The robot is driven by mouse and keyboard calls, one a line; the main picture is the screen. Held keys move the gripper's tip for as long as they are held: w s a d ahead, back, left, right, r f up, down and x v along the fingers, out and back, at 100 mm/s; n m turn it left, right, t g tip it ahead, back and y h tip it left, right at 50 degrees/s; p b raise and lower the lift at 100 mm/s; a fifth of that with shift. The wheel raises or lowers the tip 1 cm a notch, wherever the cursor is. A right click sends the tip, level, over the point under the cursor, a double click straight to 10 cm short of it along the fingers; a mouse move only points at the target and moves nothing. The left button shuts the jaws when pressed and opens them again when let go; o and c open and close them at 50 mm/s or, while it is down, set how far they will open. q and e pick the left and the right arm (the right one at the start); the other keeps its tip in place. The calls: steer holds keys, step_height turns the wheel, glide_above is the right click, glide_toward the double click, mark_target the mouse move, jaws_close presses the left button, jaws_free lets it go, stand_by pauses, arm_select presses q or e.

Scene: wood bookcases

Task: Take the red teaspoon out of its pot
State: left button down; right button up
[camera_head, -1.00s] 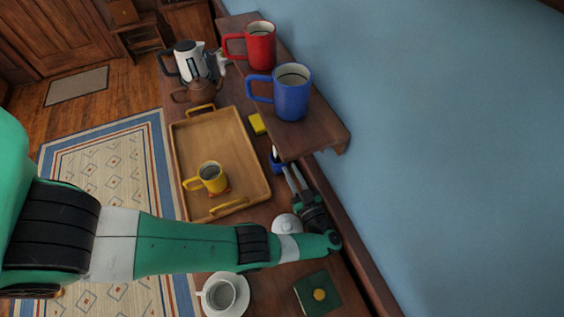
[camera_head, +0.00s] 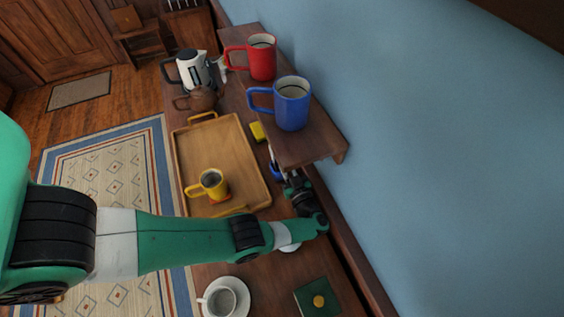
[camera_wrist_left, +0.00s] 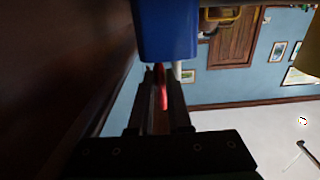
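The blue pot (camera_head: 275,172) stands against the wall under the shelf, beside the wooden tray; the shelf hides part of it. In the left wrist view, which is upside down, the pot (camera_wrist_left: 167,30) fills the top middle. The red teaspoon (camera_wrist_left: 160,85) sticks out of it, between the fingers of my left gripper (camera_wrist_left: 160,100). A gap shows beside the spoon, so the fingers look open around it. A white handle (camera_wrist_left: 177,70) also sticks out of the pot. In the head view my left gripper (camera_head: 284,176) is at the pot, partly hidden. My right gripper is not in view.
The shelf (camera_head: 315,150) with a blue mug (camera_head: 292,103) and a red mug (camera_head: 262,57) overhangs the pot. The wooden tray (camera_head: 205,140) holds a yellow mug (camera_head: 212,184). A yellow block (camera_head: 257,131) lies beside it. A green book (camera_head: 317,297) and a white cup (camera_head: 221,300) are nearer.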

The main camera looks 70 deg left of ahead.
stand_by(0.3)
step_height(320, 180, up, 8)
steer(key=p, duration=0.8)
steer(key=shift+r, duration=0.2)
